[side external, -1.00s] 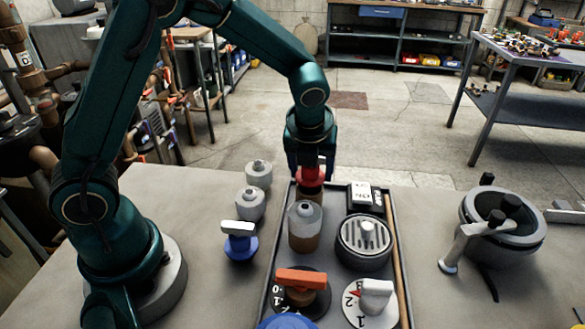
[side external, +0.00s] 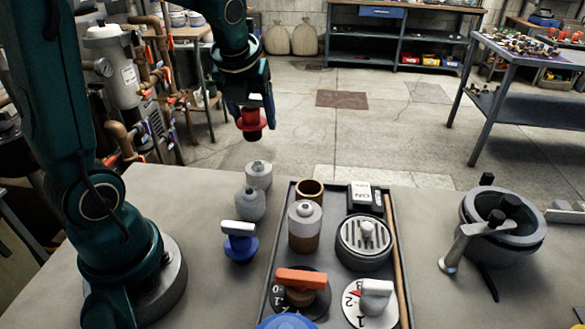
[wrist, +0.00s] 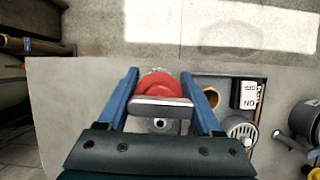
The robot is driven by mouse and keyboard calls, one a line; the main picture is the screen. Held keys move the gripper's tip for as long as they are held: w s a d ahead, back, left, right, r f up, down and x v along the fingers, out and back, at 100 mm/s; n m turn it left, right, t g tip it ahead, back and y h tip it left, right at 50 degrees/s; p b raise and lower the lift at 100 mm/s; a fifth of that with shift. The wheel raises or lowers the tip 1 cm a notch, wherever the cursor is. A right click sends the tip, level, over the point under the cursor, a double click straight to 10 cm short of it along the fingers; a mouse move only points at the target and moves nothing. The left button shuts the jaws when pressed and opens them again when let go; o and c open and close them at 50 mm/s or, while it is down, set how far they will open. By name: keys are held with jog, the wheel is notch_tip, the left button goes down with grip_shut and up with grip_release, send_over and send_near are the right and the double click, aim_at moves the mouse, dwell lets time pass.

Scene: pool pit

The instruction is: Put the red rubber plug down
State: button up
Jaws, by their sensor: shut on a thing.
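My gripper (side external: 256,110) is shut on the red rubber plug (side external: 250,124). It holds the plug in the air, above and behind the far left part of the table. In the wrist view the plug (wrist: 158,86) sits between the two blue fingers, with a pale grey bar across its near side. The brown round socket (side external: 309,191) at the far end of the dark tray (side external: 282,233) stands open and empty at its top. Its rim also shows in the wrist view (wrist: 211,97), to the right of the gripper.
Two grey bottles (side external: 250,204) stand left of the tray, near a blue valve with a white handle (side external: 239,241). A grey pot (side external: 502,235) stands right.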

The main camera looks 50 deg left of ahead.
dwell(0.3)
jog(key=shift+s+f+n+g+y, duration=0.25)
jog(key=shift+s+n, duration=0.25)
jog(key=shift+n, duration=0.5)
jog(key=s+a+f+n+g, duration=0.1)
jog(key=s+a+n+g, duration=0.2)
jog(key=s+a+n, duration=0.35)
jog(key=s+a+n+g, duration=0.3)
jog(key=s+a+n, duration=0.1)
jog(key=s+n, duration=0.55)
jog(key=w+d+f, duration=0.1)
jog(key=w+f, duration=0.1)
jog(key=w, duration=0.1)
jog(key=w+d+f, duration=0.2)
jog(key=w, duration=0.1)
jog(key=w+d+f, duration=0.1)
jog(key=w+f, duration=0.2)
jog(key=shift+w+d+f, duration=0.1)
jog(key=shift+w+d, duration=0.15)
jog(key=shift+f, duration=2.05)
jog(key=shift+f, duration=0.1)
jog(key=o, duration=1.4)
